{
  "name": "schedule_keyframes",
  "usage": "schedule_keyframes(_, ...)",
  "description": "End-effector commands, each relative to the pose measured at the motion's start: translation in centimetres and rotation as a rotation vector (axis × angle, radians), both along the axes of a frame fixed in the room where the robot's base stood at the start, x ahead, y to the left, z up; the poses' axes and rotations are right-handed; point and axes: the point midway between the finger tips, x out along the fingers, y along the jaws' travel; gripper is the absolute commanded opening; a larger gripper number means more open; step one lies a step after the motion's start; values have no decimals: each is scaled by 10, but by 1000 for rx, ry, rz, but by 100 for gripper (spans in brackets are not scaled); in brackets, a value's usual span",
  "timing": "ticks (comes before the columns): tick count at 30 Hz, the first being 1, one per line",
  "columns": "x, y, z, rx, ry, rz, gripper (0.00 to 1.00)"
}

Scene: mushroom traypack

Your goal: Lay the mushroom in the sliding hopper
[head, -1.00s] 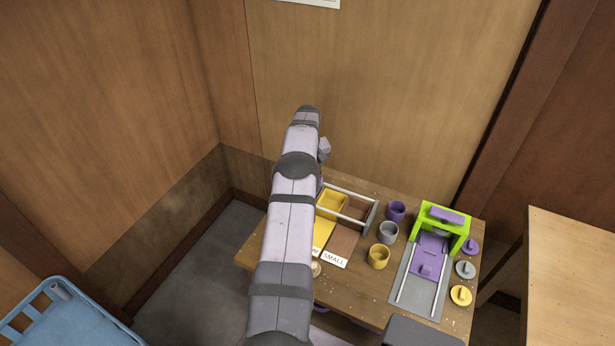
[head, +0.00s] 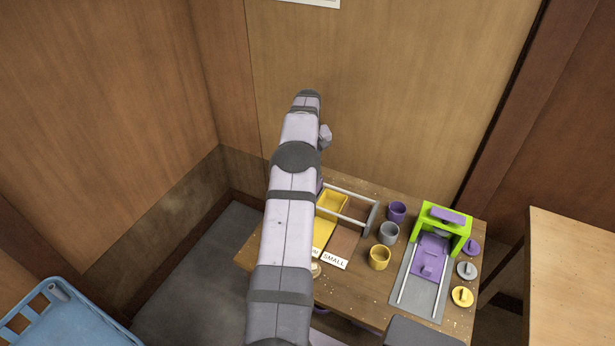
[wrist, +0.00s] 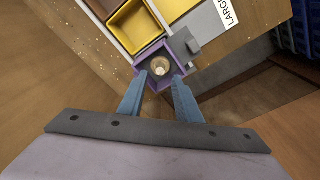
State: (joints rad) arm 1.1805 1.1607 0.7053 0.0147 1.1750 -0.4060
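In the wrist view, a small purple open box (wrist: 178,44), which looks like the sliding hopper, lies beyond my fingertips, next to the yellow tray. The mushroom (wrist: 160,65) lies inside it, pale brown with a whitish stem. My gripper (wrist: 160,76) has its two blue fingers apart, one on each side of the mushroom, with gaps visible. The tips are over the near part of the box; whether they touch its walls I cannot tell. In the head view my arm hides the gripper and mushroom; only a purple edge (head: 319,186) shows.
A rail frame (head: 350,191) with a yellow tray (head: 333,213) stands on the table. Right of it are purple (head: 397,211), grey (head: 389,232) and yellow (head: 379,257) cups, a green press (head: 461,229) and several lids. A pale round thing (head: 316,269) lies near the SMALL label.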

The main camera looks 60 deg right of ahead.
Motion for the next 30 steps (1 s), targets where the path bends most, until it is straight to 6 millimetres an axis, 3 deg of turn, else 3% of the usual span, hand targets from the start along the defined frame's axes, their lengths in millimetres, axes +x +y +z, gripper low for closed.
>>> schedule_keyframes(6,-2,3,39,-3,-2,-1,31)
schedule_keyframes(12,-3,5,63,-1,-1,-1,31)
schedule_keyframes(25,-2,8,73,1,0,3,31)
schedule_keyframes(30,24,29,78,5,1,40,31)
